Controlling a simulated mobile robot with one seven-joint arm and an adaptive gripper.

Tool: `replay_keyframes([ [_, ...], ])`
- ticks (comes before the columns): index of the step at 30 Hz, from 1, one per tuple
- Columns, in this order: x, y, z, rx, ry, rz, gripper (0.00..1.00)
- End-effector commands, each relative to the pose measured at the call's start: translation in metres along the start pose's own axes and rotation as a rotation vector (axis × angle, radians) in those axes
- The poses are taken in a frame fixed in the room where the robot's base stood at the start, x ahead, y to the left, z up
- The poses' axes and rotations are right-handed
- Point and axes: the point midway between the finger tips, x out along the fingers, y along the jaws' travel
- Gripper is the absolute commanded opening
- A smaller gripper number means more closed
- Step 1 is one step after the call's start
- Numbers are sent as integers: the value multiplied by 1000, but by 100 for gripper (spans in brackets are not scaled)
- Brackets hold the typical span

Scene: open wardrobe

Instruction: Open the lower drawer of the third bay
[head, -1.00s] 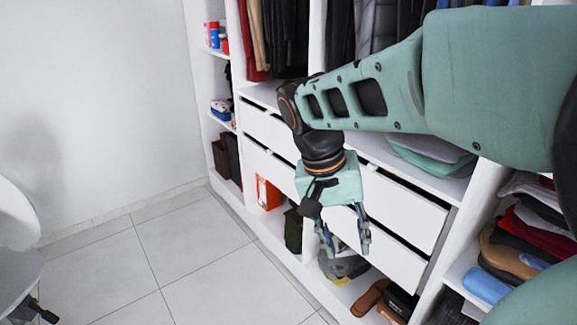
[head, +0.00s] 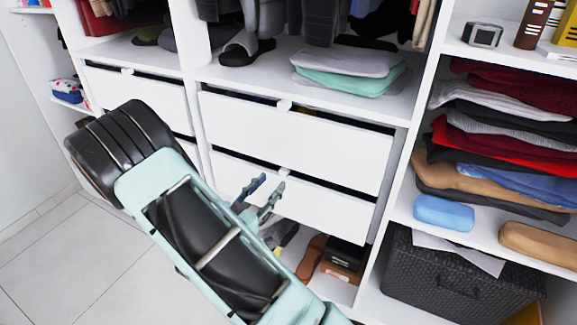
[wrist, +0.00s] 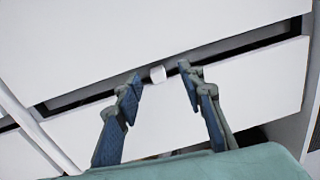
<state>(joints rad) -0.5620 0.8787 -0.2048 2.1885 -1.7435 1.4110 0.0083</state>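The lower drawer (head: 325,208) of the third bay is a white front with a small pale knob (head: 285,172) at its top edge. It looks shut, roughly in line with the upper drawer (head: 300,142) above it. My gripper (head: 268,187) is open and empty in front of the lower drawer, just below the knob in the head view. In the wrist view the lower drawer front (wrist: 165,120) fills the middle, and the knob (wrist: 157,74) appears between the tips of my spread gripper (wrist: 159,77). I see no contact with the knob; the remaining distance is unclear.
Shoes and boxes (head: 340,258) sit below the drawers. A divider (head: 395,170) stands at right, beside shelves with folded clothes (head: 500,150) and a dark basket (head: 460,285). Folded textiles (head: 350,72) lie above the drawers. The floor (head: 90,265) at left is clear.

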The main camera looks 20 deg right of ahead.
Motion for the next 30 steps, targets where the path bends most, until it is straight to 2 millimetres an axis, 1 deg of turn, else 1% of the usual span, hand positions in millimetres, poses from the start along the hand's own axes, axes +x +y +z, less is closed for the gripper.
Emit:
replay_keyframes([
  [1, -2, 2, -12, -34, 6, 23, 36],
  [3, -2, 5, -19, -59, 10, 42, 36],
  [5, 1, 6, -21, -68, 12, 49, 36],
  [8, 14, 7, -20, -67, 11, 48, 36],
  [15, 59, 9, -21, -64, 10, 46, 36],
  [21, 90, 10, -21, -64, 11, 47, 36],
  [25, 101, 11, -21, -63, 11, 48, 36],
  [30, 104, 12, -20, -64, 12, 49, 36],
])
